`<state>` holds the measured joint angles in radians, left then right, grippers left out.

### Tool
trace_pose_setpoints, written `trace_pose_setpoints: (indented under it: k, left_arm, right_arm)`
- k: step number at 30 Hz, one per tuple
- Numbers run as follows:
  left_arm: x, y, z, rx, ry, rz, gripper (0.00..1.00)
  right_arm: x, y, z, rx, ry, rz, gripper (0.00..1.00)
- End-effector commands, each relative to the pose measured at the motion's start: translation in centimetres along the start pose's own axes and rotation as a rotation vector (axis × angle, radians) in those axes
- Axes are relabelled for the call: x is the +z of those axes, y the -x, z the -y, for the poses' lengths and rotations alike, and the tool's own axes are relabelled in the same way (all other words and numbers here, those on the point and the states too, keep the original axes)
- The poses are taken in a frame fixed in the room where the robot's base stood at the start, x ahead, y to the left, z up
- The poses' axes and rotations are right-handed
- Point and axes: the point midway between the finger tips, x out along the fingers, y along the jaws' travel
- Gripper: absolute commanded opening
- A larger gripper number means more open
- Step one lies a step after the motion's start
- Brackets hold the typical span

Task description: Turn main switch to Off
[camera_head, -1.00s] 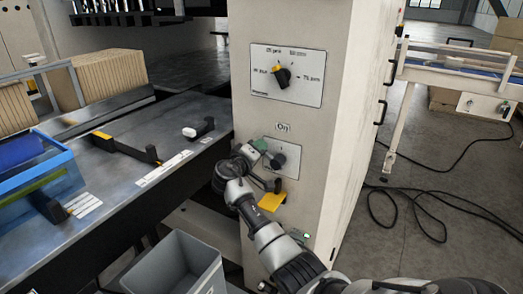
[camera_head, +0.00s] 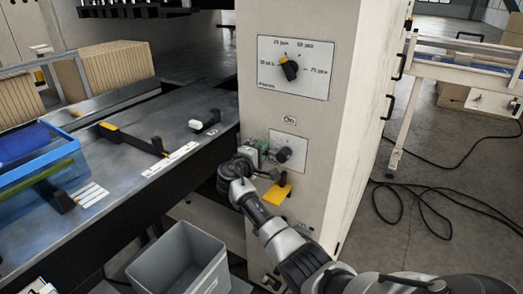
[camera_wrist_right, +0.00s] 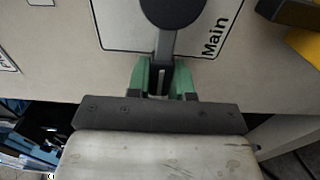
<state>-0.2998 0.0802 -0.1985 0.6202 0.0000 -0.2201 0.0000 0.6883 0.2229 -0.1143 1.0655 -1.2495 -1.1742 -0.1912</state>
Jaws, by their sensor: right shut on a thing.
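The main switch is a dark round knob (camera_head: 284,154) on a pale plate (camera_head: 290,143) on the front of the cream cabinet, under an "On" label (camera_head: 289,121). In the right wrist view the knob (camera_wrist_right: 172,10) has a lever (camera_wrist_right: 165,44) pointing down at my gripper, next to the word "Main" (camera_wrist_right: 215,37). My right gripper (camera_head: 262,149) comes at the switch from its left in the head view. Its green fingers (camera_wrist_right: 161,80) are shut on the lever's end. My left gripper is not in view.
A larger dial (camera_head: 289,69) sits above on the cabinet (camera_head: 300,20). A yellow part (camera_head: 277,194) sticks out below the switch. A grey bin (camera_head: 180,262) stands lower left, beside a table (camera_head: 120,165) with a blue crate (camera_head: 40,160). Cables lie on the floor at right.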

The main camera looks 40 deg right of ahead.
Motion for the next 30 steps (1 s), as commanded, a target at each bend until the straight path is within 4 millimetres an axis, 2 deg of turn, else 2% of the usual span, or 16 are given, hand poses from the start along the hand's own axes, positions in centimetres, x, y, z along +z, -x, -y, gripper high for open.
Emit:
trace_pose_setpoints:
  k: [10,11,15,16,25,30]
  left_arm:
    - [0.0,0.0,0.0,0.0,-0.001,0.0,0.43]
    - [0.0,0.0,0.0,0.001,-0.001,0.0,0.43]
    - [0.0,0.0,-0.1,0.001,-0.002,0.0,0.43]
    - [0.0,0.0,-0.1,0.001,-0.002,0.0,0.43]
    - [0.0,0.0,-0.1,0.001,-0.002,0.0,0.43]
    - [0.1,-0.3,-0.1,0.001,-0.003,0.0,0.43]
  right_arm:
    - [0.0,0.1,0.3,0.0,0.02,0.0,0.0]
    - [0.0,0.1,0.3,0.0,0.02,0.0,0.23]
    - [0.0,0.0,0.3,0.0,0.017,0.0,0.44]
    - [0.0,0.0,0.2,0.0,0.016,0.0,0.47]
    - [0.0,0.3,0.2,0.0,0.012,-0.001,0.47]
    - [-0.1,2.5,0.3,-0.001,0.01,-0.003,0.47]
